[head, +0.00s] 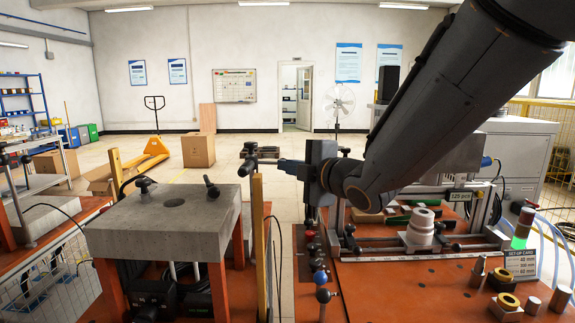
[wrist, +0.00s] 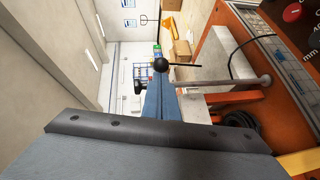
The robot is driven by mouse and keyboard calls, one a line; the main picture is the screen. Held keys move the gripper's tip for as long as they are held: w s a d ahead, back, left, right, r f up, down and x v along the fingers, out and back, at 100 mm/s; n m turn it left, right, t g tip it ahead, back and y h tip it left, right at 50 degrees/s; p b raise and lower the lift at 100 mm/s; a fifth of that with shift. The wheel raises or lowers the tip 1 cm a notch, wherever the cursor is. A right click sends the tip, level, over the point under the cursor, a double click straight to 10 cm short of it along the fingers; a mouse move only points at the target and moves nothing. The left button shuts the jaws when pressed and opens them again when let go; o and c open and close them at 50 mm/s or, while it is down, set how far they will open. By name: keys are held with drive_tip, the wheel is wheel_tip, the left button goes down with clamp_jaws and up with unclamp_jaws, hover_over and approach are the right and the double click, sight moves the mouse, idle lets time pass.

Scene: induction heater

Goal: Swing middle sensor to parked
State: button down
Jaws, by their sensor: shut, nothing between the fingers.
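My gripper (head: 282,164) reaches left from the wrist at the centre of the head view, and its fingers are shut and empty. In the wrist view its blue fingers (wrist: 165,98) point away from the camera. A black ball knob (wrist: 161,64) on a thin rod is beside the fingertips there. A second dark knob (wrist: 138,87) is on their other side. Dark knobs (head: 247,160) also show just left of the fingers in the head view. I cannot tell which part is the middle sensor, or whether the fingers touch a knob.
A grey block-topped stand (head: 165,222) with black-knobbed fittings (head: 212,187) is at the left. A yellow post (head: 259,235) stands beside it. An orange bench (head: 400,295) at the right carries a pale stepped part (head: 420,230) and a lit green lamp (head: 518,243). Open floor lies behind.

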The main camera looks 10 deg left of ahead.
drive_tip(key=shift+w, duration=0.1)
drive_tip(key=shift+w+d+r+b, duration=0.1)
drive_tip(key=shift+w+d+b, duration=0.1)
drive_tip(key=shift+w+b, duration=0.8)
drive_tip(key=shift+d, duration=0.1)
